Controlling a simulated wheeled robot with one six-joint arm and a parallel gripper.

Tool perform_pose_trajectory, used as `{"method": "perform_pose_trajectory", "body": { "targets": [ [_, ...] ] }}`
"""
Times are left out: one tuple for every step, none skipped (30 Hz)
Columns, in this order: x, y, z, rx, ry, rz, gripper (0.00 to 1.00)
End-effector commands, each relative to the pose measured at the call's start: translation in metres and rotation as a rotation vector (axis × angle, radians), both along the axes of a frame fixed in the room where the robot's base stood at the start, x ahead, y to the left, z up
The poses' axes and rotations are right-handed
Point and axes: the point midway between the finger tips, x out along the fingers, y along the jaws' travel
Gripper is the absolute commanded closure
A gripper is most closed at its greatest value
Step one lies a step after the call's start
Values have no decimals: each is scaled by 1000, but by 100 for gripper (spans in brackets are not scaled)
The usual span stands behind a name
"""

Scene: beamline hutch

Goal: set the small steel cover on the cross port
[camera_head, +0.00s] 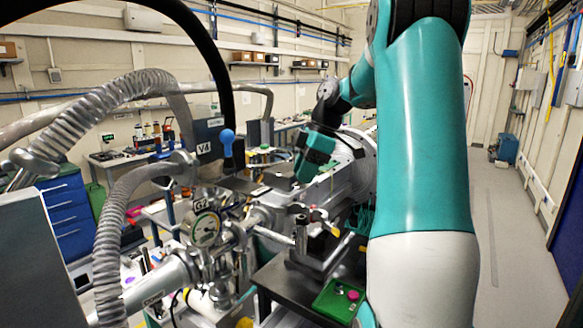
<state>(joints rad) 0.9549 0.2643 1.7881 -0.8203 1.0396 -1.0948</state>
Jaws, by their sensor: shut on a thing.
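My teal wrist (318,148) reaches over the beamline pipework from the right. My gripper (302,172) is below it, small and dark in this view. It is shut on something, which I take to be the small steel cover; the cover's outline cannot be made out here. The steel cross (222,250) stands at lower centre-left, to the left of and nearer than my gripper, with a gauge marked G2 (206,229) on its front. Which of its openings is the cross port cannot be told.
Ribbed steel hoses (112,232) and a black curved tube (222,70) rise at the left. A green tray (327,304) with small pink and red pieces sits at lower centre. A blue drawer cabinet (65,215) stands at the left. The floor (505,235) at the right is clear.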

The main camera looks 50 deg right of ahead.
Motion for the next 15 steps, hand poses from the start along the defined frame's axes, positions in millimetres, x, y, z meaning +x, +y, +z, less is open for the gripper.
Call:
{"method": "perform_pose_trajectory", "body": {
  "targets": [
    [-1, -1, -1, 0, 0, 0, 91],
    [-1, -1, -2, 0, 0, -1, 91],
    [-1, -2, -3, 0, 0, -2, 91],
    [-1, -2, -5, 0, 0, -3, 91],
    [-2, -2, -6, 0, 0, -4, 91],
    [-2, -3, -9, 0, 0, -5, 91],
    [-2, -3, -11, 0, 0, -5, 91],
    [-2, -4, -13, 0, 0, -6, 91],
    [-2, -4, -17, 0, 0, -7, 91],
    [-2, -4, -19, 0, 0, -7, 91],
    [-2, -4, -22, 0, 0, -7, 91],
    [-2, -4, -26, 0, 0, -7, 91],
    [-2, -4, -30, 0, 0, -7, 91],
    [-2, -4, -33, 0, 0, -7, 91],
    [-2, -4, -37, 0, 0, -7, 91]
  ]
}}
